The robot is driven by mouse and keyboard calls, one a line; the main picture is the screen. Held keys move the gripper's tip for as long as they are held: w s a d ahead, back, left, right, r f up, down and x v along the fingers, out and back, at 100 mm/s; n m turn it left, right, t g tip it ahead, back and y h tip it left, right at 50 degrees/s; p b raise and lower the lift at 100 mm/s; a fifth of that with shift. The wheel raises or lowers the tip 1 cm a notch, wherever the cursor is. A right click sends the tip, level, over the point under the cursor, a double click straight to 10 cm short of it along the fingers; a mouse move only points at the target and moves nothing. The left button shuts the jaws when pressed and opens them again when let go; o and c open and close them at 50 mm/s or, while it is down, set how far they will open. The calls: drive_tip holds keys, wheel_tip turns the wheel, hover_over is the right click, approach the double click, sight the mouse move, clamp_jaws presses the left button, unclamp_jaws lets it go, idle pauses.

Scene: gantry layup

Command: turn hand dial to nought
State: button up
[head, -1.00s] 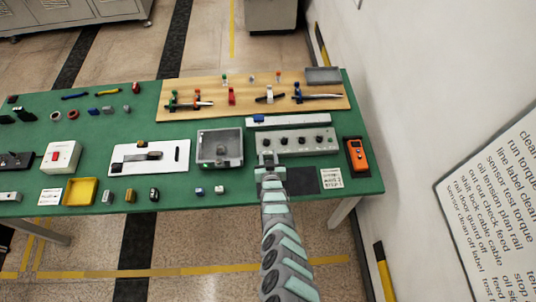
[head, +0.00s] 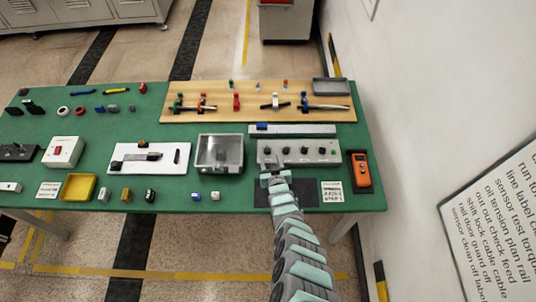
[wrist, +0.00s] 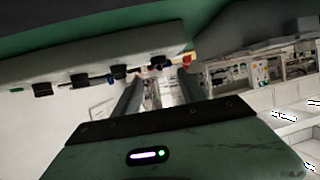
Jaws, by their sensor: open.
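A grey control box (head: 318,159) with a row of black dials (head: 304,151) stands at the right of the green table. I cannot tell which one is the hand dial, nor read any scale. The dials also show in the wrist view (wrist: 80,80) along the box's edge, upper left. My gripper (head: 272,175) is at the front left of the box, low over the table. In the wrist view my gripper (wrist: 165,78) is open, with nothing seen between its fingers. One dial (wrist: 157,61) appears just beyond the fingertips; contact cannot be told.
An orange handheld device (head: 361,170) lies right of the box, with a printed card (head: 332,192) nearby. A clear-topped grey box (head: 220,153) stands to the left. A long grey bar with a blue block (head: 300,131) lies behind. A wall closes off the right.

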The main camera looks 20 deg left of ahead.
sight(268, 151)
drive_tip(key=b+x, duration=0.5)
drive_tip(key=x, duration=0.1)
drive_tip(key=shift+s+f, duration=0.1)
drive_tip(key=shift+f, duration=0.05)
drive_tip(key=shift+w+a+b, duration=0.15)
drive_tip(key=shift+w+b, duration=0.2)
drive_tip(key=shift+b, duration=0.05)
clamp_jaws()
